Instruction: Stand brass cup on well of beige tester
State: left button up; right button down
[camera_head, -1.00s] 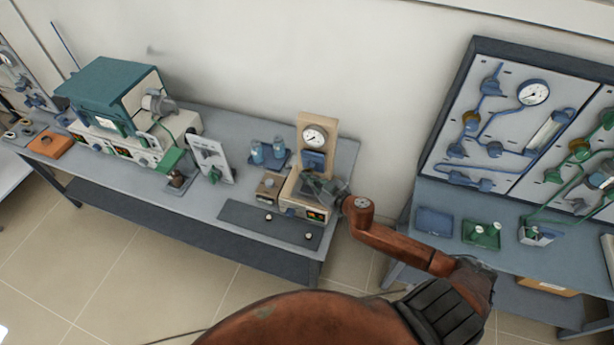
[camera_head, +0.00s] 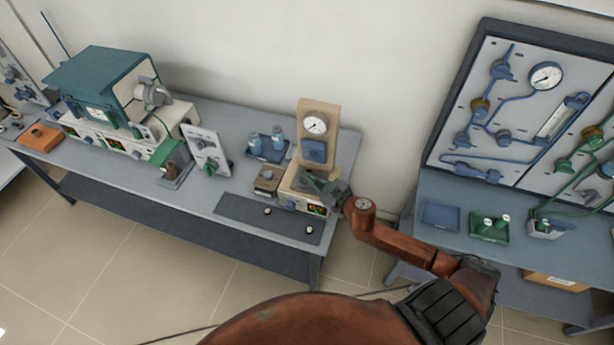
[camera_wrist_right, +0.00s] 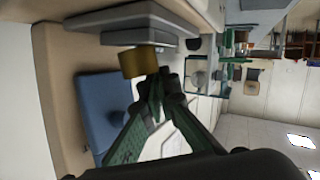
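The beige tester (camera_head: 319,118), with a dial gauge and a blue block on its column, stands at the table's right end. The brass cup (camera_wrist_right: 138,62) shows in the right wrist view, against the grey stepped well (camera_wrist_right: 140,38) on the tester's base. I cannot tell whether its bottom fully rests there. My right gripper (camera_head: 322,184) is over the tester's base. In the wrist view its fingers (camera_wrist_right: 162,88) converge at the cup's upper end and appear shut on it. The head view hides the cup behind the gripper. My left gripper is not in view.
A beige block (camera_head: 267,179) sits left of the tester, with blue bottles (camera_head: 266,143) behind it. A dark mat (camera_head: 268,219) with small pale pieces lies in front. A green-topped furnace (camera_head: 105,85) stands farther left. A second bench with a panel (camera_head: 520,110) is at right.

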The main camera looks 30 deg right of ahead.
jog(key=shift+f, duration=0.45)
jog(key=c, duration=2.7)
grip_release()
jog(key=o, duration=0.6)
jog(key=v, duration=1.2)
